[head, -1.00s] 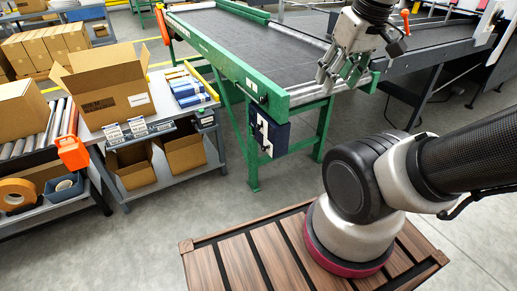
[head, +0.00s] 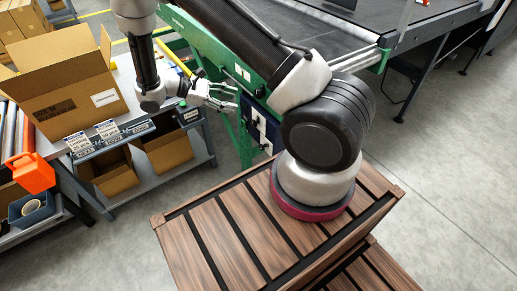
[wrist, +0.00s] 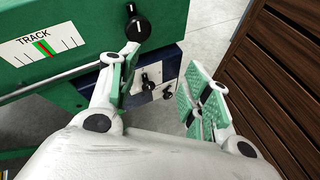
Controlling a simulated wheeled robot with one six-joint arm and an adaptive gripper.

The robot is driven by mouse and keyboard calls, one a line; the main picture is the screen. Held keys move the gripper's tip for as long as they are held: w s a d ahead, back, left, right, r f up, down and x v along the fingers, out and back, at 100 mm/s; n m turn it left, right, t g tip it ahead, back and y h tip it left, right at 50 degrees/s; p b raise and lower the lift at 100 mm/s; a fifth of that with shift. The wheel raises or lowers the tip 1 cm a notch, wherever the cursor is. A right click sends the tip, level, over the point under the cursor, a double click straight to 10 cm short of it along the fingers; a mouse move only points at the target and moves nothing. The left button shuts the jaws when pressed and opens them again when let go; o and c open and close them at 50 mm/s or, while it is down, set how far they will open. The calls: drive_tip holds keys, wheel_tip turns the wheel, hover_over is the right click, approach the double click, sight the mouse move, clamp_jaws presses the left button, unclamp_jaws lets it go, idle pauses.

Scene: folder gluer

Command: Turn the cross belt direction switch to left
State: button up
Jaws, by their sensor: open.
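A dark blue control box (head: 264,128) with a pale panel hangs under the green conveyor frame in the head view. In the wrist view the box (wrist: 173,62) carries small black rotary knobs (wrist: 149,84) on its pale panel, partly behind my left finger. A larger black knob (wrist: 138,27) with a white mark sits above on the green frame. I cannot read which knob is the cross belt direction switch. My gripper (head: 222,97) is open and empty, just left of the box. In the wrist view its green-padded fingers (wrist: 163,78) point toward the panel without visible contact.
A green conveyor frame (wrist: 80,15) with a TRACK scale (wrist: 40,45) stands close by on the left. A grey workbench (head: 190,163) with cardboard boxes (head: 65,85) is left of my gripper. A brown slatted platform (head: 215,240) lies below my arm. Open floor (head: 440,180) is at right.

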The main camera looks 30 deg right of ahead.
wheel_tip(320, 180, down, 15)
drive_tip(key=s+n+t+h, duration=0.2)
drive_tip(key=n+h, duration=0.2)
drive_tip(key=n, duration=0.1)
drive_tip(key=n+t+h, duration=0.2)
drive_tip(key=n+t, duration=0.1)
approach(260, 148)
drive_tip(key=d, duration=0.9)
drive_tip(key=shift+d+r, duration=0.1)
drive_tip(key=shift+d, duration=0.05)
drive_tip(key=shift+c, duration=0.4)
drive_tip(key=c, duration=0.9)
